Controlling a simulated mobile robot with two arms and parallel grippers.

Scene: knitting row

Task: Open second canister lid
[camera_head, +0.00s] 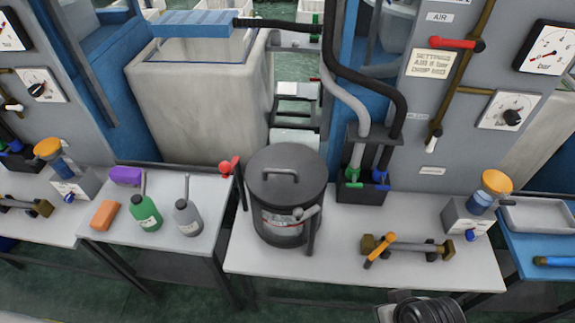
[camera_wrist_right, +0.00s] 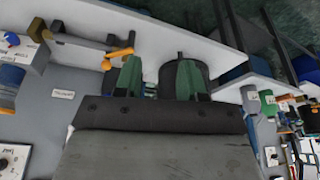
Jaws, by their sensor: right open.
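A dark grey canister (camera_head: 281,222) stands upright on the white table. Its round lid (camera_head: 262,188) with a bar handle on top sits on it. A label band runs around its front and a small tap-like part sticks out at the front right. In the right wrist view a dark canister (camera_wrist_right: 198,73) shows beyond the fingers, partly hidden by one of them. My right gripper (camera_wrist_right: 158,78) has its two green fingers apart with nothing between them, and it is away from the canister. My left gripper is not in view.
Left of the canister, a table holds a green bottle (camera_head: 146,212), a grey bottle (camera_head: 187,218), and orange and purple blocks. Right of it are a hose holder (camera_head: 361,191), a brass-ended tool (camera_head: 405,246) and a yellow-topped unit (camera_head: 496,182). The table front is clear.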

